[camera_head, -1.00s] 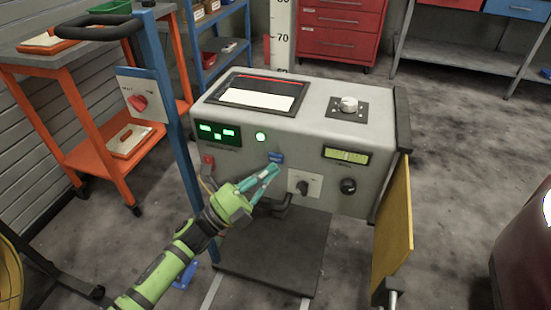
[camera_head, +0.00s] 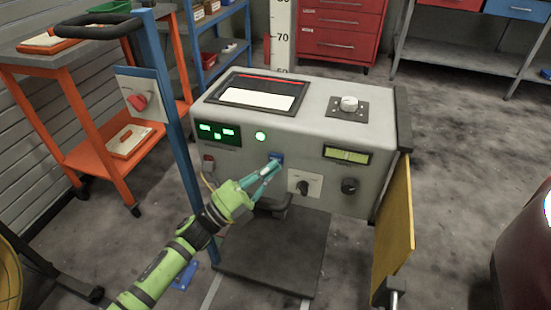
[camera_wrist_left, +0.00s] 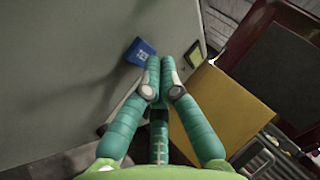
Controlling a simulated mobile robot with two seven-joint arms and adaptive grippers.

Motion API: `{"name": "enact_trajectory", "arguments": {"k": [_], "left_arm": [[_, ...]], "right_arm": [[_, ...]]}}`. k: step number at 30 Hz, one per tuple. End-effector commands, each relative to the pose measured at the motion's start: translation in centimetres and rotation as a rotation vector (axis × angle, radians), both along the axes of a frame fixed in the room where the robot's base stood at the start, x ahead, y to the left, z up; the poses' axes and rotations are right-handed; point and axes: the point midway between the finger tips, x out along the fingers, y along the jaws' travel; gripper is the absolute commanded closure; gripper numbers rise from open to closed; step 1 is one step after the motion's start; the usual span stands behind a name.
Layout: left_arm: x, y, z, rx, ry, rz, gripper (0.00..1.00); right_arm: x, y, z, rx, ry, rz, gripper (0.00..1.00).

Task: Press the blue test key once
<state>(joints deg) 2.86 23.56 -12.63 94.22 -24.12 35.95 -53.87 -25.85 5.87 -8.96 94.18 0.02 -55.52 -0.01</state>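The blue test key (camera_head: 276,156) is a small blue block on the front face of the grey console (camera_head: 235,165). It also shows in the left wrist view (camera_wrist_left: 140,51), just up and left of my fingertips. My left gripper (camera_head: 272,166) has green and teal fingers, which come together at the tips with nothing between them. In the head view the tips overlap the key's lower edge. In the left wrist view (camera_wrist_left: 160,62) they look beside the key; I cannot tell whether they touch it. My right gripper is not in view.
A selector knob (camera_head: 304,187) and a black knob (camera_head: 348,186) sit right of the key, below a yellow-green display (camera_head: 347,155). A green lamp (camera_head: 261,136) is above left. A yellow panel (camera_head: 392,235) stands at the console's right side. A blue post (camera_head: 172,100) rises at left.

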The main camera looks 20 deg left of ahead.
Motion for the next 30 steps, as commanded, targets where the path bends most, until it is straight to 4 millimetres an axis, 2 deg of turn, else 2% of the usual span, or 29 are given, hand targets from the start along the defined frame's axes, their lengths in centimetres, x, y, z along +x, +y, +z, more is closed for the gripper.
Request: {"name": "enact_trajectory", "arguments": {"k": [30], "left_arm": [[0.52,-0.02,0.05,0.000,0.000,0.000,1.00]], "right_arm": [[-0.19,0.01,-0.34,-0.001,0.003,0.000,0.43]]}}
